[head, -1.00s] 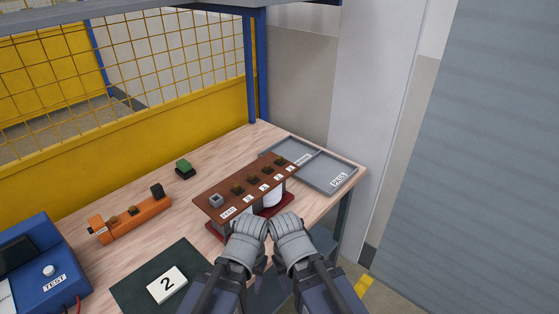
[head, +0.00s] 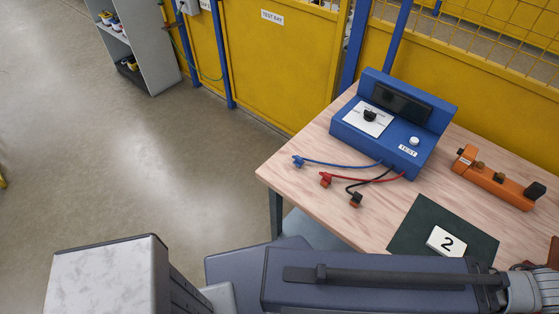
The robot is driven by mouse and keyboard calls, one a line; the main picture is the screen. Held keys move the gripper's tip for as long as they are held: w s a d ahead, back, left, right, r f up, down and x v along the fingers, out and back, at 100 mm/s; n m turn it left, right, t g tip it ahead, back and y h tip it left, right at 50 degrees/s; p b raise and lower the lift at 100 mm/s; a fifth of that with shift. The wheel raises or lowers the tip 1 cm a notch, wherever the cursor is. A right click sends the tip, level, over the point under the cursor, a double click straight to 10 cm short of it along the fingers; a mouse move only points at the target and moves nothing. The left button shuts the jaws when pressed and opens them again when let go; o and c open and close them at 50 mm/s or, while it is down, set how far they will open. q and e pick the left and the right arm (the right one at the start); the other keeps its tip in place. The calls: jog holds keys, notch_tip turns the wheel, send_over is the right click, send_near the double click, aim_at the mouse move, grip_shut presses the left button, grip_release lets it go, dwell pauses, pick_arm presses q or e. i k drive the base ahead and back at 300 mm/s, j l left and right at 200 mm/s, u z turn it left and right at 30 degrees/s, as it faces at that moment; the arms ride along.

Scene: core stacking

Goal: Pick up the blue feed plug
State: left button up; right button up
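The blue feed plug (head: 297,161) lies on the wooden table near its left edge, at the end of a blue cable (head: 340,163) from the blue test box (head: 385,120). No gripper is near it. My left arm crosses the bottom of the head view. The grey body of my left gripper (head: 530,290) is cut off at the lower right edge, and its fingertips are hidden. My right gripper is out of view.
A red plug (head: 325,179) and a black-cabled plug (head: 356,199) lie close to the blue one. A dark green mat (head: 406,238) with a "2" card (head: 446,242) and an orange block (head: 497,180) stand to the right. The table's left corner is clear.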

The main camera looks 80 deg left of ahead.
aim_at(298, 162)
jog(key=u, duration=2.45)
jog(key=z, duration=0.45)
jog(key=l+z, duration=0.1)
jog(key=z, duration=1.25)
jog(key=i+z, duration=0.1)
jog(key=z, duration=0.4)
jog(key=u, duration=2.45)
